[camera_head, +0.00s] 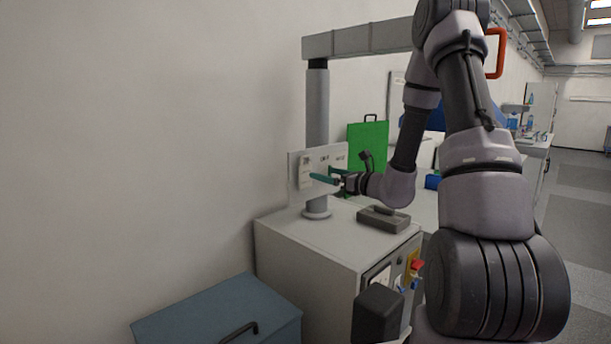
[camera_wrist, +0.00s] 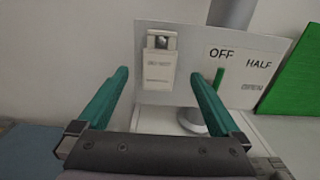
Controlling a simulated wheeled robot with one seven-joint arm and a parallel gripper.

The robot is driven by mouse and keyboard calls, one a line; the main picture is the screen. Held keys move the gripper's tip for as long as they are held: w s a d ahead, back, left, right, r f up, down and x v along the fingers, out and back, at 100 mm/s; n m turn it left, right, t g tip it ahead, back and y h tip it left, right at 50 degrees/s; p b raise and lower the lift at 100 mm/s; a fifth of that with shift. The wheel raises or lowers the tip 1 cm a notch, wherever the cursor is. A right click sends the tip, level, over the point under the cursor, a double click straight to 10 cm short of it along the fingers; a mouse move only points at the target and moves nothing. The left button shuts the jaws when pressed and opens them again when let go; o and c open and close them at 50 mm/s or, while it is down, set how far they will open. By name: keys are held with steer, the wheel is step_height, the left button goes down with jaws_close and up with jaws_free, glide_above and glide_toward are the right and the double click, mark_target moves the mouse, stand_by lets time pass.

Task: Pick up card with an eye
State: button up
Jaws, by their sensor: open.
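A small pale card (camera_wrist: 159,67) with a dark round mark near its top, like an eye, is on the left part of a white board (camera_wrist: 190,97) in the wrist view. Small text on the card is too blurred to read. My gripper (camera_wrist: 162,82) is open with teal fingers, one to each side of the card in the picture; nothing is between them. In the head view my gripper (camera_head: 328,174) is at the white board (camera_head: 293,168), and its fingers partly cover the board's lower part. I cannot tell whether the fingers touch the board.
The board also bears labels "OFF" and "HALF" (camera_wrist: 259,64), right of the card. A grey post (camera_head: 317,120) stands behind it on a white cabinet (camera_head: 300,245). A grey handled block (camera_head: 384,218) lies on the cabinet. A green case (camera_head: 368,143) is behind; a blue box (camera_head: 215,310) is in front.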

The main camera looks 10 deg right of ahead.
mark_target(306, 167)
steer(key=x, duration=0.8)
steer(key=shift+w+f, duration=0.1)
steer(key=c, duration=1.2)
steer(key=shift+c, duration=0.2)
steer(key=shift+r, duration=0.35)
